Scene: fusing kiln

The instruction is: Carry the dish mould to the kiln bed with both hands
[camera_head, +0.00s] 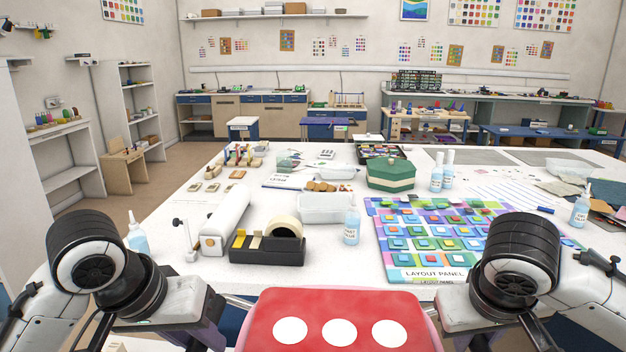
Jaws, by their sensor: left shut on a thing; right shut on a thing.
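A red block-like thing with three white discs on top and a pink side, which I take to be the dish mould (345,308), is at the bottom centre, cut off by the frame edge. My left gripper (222,312) is at its left side and my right gripper (434,306) at its right side. Both are shut on it, with short metal bars showing near its upper corners. The fingertips are mostly hidden. The mould looks about level, in front of the white table's near edge. I cannot make out a kiln bed in this view.
The white worktable (150,215) fills the middle. Near its front edge are a black tape dispenser (268,250), a white roll (225,220), squeeze bottles (352,225) and a colourful layout panel (430,273). Shelves (65,155) stand at the left, with open floor (92,202) beside them.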

